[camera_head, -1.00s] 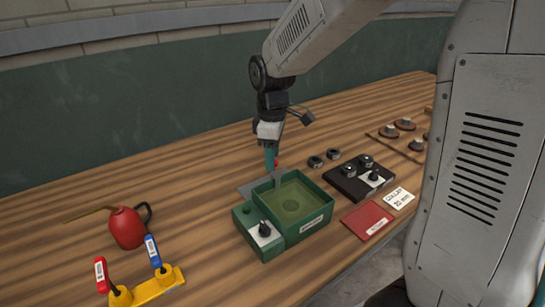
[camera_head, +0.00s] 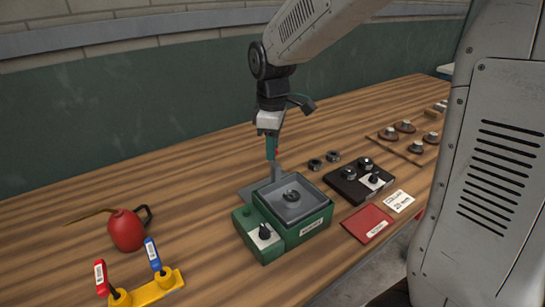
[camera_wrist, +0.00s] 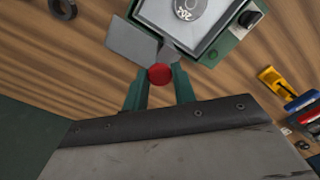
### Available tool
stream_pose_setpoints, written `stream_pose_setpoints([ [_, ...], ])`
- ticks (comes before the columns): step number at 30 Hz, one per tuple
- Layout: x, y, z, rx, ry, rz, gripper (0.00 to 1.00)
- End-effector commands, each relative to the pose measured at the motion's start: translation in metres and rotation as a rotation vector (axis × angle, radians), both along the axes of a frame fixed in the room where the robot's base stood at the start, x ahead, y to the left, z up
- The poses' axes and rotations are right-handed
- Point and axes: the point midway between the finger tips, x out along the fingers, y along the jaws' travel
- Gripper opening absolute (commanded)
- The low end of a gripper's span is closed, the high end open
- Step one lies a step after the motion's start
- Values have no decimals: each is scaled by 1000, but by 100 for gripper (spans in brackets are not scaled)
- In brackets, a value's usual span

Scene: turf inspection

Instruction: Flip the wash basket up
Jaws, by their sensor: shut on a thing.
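The grey wash basket (camera_head: 300,213) sits level in the top of the green washer tank (camera_head: 312,229), with a dark ring-shaped part (camera_head: 291,195) lying in it. In the wrist view the basket (camera_wrist: 203,39) and the ring (camera_wrist: 188,7) show at the top. My gripper (camera_head: 272,154) is above the back of the tank, by the grey lever arm at the basket's back left. In the wrist view its green fingers (camera_wrist: 160,80) are shut on the red knob (camera_wrist: 160,74) of that lever. The tank's liquid is hidden under the basket.
A black control knob (camera_head: 264,231) is on the tank's front left. A red oil can (camera_head: 127,231) and a yellow holder (camera_head: 158,287) stand left. A black fixture (camera_head: 350,187), loose rings (camera_head: 315,164), and a red tray (camera_head: 367,222) lie right.

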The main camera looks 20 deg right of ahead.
Motion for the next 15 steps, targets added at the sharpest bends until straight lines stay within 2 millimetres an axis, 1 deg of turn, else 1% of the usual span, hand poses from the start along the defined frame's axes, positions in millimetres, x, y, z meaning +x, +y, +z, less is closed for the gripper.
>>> stream_pose_setpoints([
  [2, 0, 0, 5, 1, -2, -1, 0],
  [9, 1, 0, 7, 0, -5, -1, 0],
  [10, 1, 0, 7, 1, -6, -1, 29],
  [12, 1, 0, 7, 1, -6, -1, 47],
  [15, 0, 0, 6, 1, -3, -1, 47],
])
